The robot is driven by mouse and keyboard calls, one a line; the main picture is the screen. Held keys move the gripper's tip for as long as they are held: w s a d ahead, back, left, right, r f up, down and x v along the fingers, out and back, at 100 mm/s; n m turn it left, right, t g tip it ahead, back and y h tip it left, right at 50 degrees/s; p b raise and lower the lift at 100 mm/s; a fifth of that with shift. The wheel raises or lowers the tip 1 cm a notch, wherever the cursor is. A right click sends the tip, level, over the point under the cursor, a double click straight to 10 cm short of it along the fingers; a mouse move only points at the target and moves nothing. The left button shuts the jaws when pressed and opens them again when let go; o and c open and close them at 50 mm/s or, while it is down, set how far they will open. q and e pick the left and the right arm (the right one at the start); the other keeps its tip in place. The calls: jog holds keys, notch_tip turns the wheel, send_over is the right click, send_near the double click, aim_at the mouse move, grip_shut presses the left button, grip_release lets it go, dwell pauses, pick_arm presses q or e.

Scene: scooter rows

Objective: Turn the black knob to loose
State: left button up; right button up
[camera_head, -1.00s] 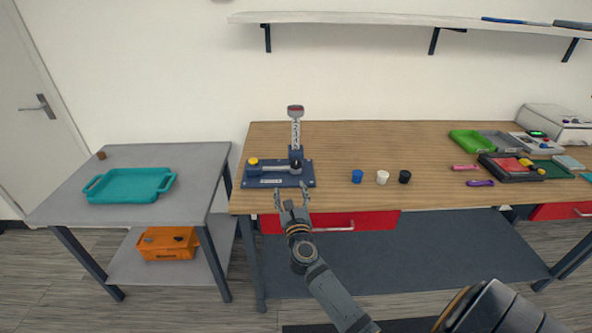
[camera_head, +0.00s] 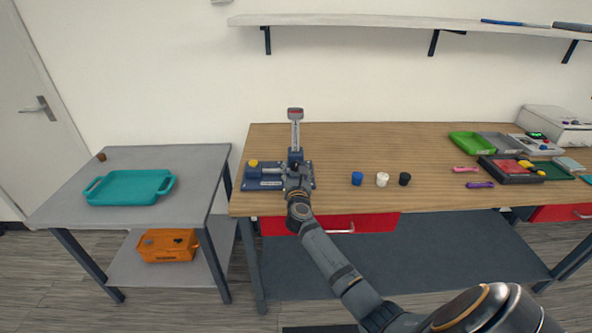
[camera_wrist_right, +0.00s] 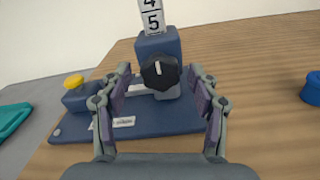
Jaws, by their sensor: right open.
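The black knob (camera_wrist_right: 160,72) sits on the front of the blue block at the foot of the numbered post, with a white mark near upright on its face. In the wrist view it lies between and beyond the two fingers of my right gripper (camera_wrist_right: 160,95), which is open and empty. In the head view my right gripper (camera_head: 298,177) is over the front right of the blue fixture (camera_head: 262,184) and hides the knob. A yellow knob (camera_wrist_right: 73,81) sits at the fixture's left end. My left gripper is not in view.
A blue cap (camera_head: 357,178), a white cap (camera_head: 382,179) and a black cap (camera_head: 404,178) stand on the wooden table right of the fixture. A teal tray (camera_head: 130,202) lies on the grey table at left. The table behind the caps is clear.

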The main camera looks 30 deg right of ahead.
jog(key=shift+w+d, duration=0.1)
jog(key=c, duration=1.2)
